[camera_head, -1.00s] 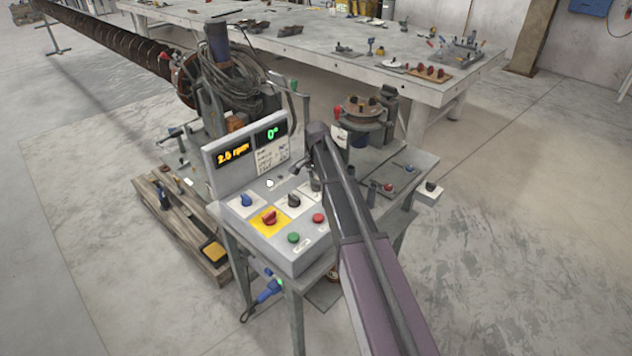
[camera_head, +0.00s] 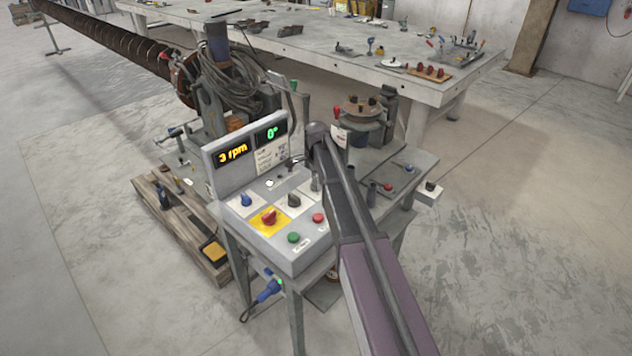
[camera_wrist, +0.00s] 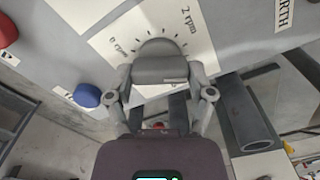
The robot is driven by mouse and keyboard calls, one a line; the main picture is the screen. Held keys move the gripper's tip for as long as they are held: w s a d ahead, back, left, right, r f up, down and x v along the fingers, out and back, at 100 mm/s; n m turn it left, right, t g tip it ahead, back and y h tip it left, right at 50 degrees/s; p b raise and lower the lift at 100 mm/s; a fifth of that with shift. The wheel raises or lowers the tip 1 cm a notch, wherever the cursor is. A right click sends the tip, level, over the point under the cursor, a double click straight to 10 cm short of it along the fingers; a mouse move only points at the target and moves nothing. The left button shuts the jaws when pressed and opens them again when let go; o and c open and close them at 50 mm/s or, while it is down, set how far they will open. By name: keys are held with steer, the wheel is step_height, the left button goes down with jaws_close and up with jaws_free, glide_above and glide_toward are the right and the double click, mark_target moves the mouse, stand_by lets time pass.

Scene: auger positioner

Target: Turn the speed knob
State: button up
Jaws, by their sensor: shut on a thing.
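The speed dial (camera_wrist: 112,42), a white plate with tick marks reading "0 rpm" and "2 rpm", shows in the wrist view. My gripper (camera_wrist: 162,76) is shut on the grey speed knob (camera_wrist: 160,50) at the middle of this dial, with one finger on each side. The knob's lower part is hidden by the gripper. In the head view the control panel (camera_head: 265,238) stands on a small table, and its yellow display (camera_head: 233,152) reads "3 rpm". The green display (camera_head: 271,133) reads 0°. My arm reaches over the panel's back right and I cannot make out the fingertips there.
The panel also has a blue knob (camera_head: 246,199), a black knob (camera_head: 293,200), a red knob (camera_head: 269,216) on yellow, a green button (camera_head: 294,237) and a red button (camera_head: 318,217). A big workbench (camera_head: 330,45) with tools stands behind. The floor at right is clear.

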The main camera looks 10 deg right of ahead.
steer(key=shift+s, duration=0.2)
steer(key=o, duration=1.1)
steer(key=shift+w, duration=0.1)
steer(key=shift+r, duration=0.1)
